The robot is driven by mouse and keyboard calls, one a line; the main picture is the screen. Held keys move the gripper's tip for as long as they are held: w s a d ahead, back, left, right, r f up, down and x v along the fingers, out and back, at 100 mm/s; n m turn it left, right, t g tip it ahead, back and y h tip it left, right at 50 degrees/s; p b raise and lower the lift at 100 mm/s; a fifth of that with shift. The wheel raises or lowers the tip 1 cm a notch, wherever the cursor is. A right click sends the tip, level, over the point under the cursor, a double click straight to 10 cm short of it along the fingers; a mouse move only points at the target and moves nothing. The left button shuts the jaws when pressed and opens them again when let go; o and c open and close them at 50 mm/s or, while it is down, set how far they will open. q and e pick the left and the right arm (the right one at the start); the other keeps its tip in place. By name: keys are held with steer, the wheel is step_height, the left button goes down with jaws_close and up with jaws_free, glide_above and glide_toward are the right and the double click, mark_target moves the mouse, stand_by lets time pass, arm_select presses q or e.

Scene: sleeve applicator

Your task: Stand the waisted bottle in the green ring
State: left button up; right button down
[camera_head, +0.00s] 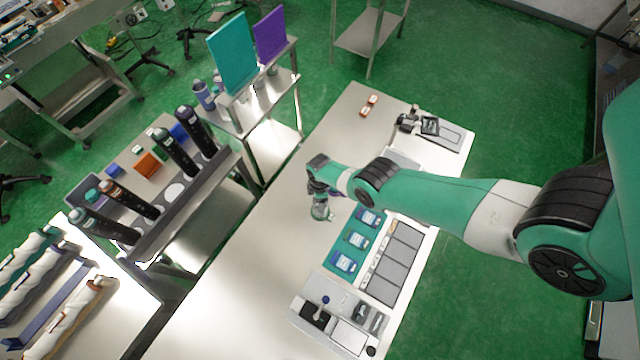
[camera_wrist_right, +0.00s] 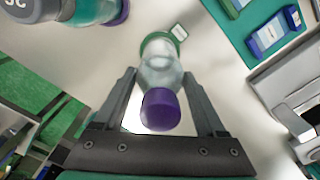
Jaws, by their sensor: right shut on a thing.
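The waisted bottle (camera_wrist_right: 160,75) is clear with a purple cap (camera_wrist_right: 160,109), and shows between the fingers of my right gripper (camera_wrist_right: 160,88) in the right wrist view. The gripper is shut on it. The green ring (camera_wrist_right: 150,38) shows as an arc around the bottle's far, lower end, with a small tag beside it. Whether the base rests on the table inside the ring cannot be told. In the head view my right gripper (camera_head: 321,196) is low over the table with the bottle (camera_head: 322,211) under it, seemingly upright. My left gripper is not in view.
Right of the bottle lie blue-and-white packs (camera_head: 357,240) on a teal mat and a grey tray (camera_head: 392,262). A device (camera_head: 345,318) stands at the table's front. The table (camera_head: 235,290) is clear to the front left. Side benches hold dark bottles (camera_head: 174,153).

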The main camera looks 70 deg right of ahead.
jaws_free()
stand_by(0.9)
